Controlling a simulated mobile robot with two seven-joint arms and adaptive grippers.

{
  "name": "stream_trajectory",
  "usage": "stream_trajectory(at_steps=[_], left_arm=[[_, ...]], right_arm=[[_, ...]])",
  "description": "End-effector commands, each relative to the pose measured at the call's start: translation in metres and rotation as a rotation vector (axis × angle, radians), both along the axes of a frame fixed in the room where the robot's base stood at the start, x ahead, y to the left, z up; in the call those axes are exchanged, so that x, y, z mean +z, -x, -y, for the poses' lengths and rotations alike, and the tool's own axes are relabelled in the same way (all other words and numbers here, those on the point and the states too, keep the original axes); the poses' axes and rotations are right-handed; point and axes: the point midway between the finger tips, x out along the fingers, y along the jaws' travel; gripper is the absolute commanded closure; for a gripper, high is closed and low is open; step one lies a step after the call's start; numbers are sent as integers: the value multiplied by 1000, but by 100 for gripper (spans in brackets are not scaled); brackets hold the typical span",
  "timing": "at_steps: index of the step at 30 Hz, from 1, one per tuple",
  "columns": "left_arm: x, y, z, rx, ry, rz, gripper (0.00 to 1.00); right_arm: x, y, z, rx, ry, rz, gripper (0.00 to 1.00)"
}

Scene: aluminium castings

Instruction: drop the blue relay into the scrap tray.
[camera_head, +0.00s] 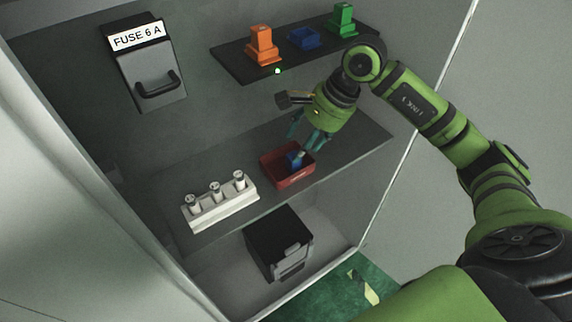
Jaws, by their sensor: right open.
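The red tray (290,180) sits on the middle shelf of the cabinet. The blue relay (296,160) is inside it, tilted, with its lower part hidden by the tray's front wall. My right gripper (305,140) is open just above the tray, fingers pointing down toward the relay. I cannot tell from this angle whether a fingertip touches the relay. On the upper shelf, a low blue base (303,38) stands with nothing on it, between the orange relay (263,46) and the green relay (342,20). My left gripper is not in view.
A white block (220,205) with several upright cylinders stands left of the tray. A black box (278,243) sits below the shelf. A fuse box (146,65) labelled "FUSE 6 A" is on the back wall. The shelf right of the tray is clear.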

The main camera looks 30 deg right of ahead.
Motion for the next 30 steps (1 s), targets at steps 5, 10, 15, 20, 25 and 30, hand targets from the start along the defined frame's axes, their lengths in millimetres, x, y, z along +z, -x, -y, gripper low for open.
stream_trajectory(at_steps=[5, 10, 15, 20, 25, 30], left_arm=[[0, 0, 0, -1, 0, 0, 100], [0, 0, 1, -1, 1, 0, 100], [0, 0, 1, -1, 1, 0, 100], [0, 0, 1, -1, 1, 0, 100], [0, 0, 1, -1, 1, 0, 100], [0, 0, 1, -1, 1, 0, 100]], right_arm=[[37, 6, 15, -2, 3, 6, 38], [68, 13, 27, -1, 1, 6, 38], [86, 17, 34, -1, 0, 2, 38], [92, 19, 36, -1, -1, 2, 38], [92, 19, 36, 0, 0, 1, 38], [91, 19, 36, 0, 0, 1, 38]])
